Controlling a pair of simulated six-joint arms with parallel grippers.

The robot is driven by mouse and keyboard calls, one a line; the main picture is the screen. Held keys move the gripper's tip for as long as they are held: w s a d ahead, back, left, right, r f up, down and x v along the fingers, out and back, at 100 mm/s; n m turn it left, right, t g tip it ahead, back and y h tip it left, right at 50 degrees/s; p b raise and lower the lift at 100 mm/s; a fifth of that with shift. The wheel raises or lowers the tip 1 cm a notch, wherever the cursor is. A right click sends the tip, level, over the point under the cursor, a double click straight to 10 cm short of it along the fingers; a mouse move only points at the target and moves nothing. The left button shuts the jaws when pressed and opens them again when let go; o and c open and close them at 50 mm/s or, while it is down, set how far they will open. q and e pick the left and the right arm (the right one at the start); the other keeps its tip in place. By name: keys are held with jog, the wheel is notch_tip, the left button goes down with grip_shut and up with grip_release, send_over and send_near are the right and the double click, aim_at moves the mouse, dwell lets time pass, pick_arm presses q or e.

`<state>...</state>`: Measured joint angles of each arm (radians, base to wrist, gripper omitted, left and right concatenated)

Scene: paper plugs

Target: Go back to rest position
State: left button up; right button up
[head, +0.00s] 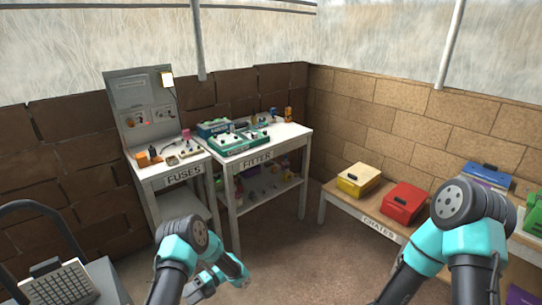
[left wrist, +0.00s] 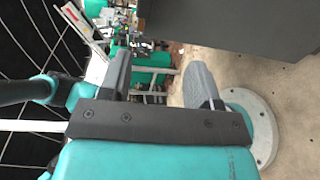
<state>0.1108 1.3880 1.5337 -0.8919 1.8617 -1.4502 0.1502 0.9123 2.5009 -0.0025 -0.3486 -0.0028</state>
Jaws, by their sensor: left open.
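My left arm is folded low at the bottom of the head view, in front of the benches. My left gripper (left wrist: 157,82) shows its two grey fingers apart in the left wrist view, with nothing between them. My right arm is bent at the lower right of the head view, and its gripper is out of the picture. Neither arm is seen touching a bench.
The FUSES bench (head: 184,176) and the FITTER table (head: 286,135) stand against the back wall. A low CRATES bench (head: 375,227) on the right carries a yellow crate (head: 359,178) and a red crate (head: 403,203). Bare floor (head: 285,245) lies between them.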

pick_arm(q)
jog(key=s+d+f+n+t+h, duration=0.4)
jog(key=s+d+n+h, duration=0.5)
jog(key=s+n+h, duration=0.35)
jog(key=s+d+r+n+t+h, duration=0.1)
jog(key=s+r+n+t, duration=0.1)
jog(key=n, duration=0.5)
jog(key=s+d+r+n+t+h, duration=0.1)
jog(key=s+r+n+t+h, duration=0.1)
jog(key=r+n+t, duration=0.2)
jog(key=n+t, duration=0.3)
jog(key=n, duration=0.1)
jog(key=shift+s, duration=0.25)
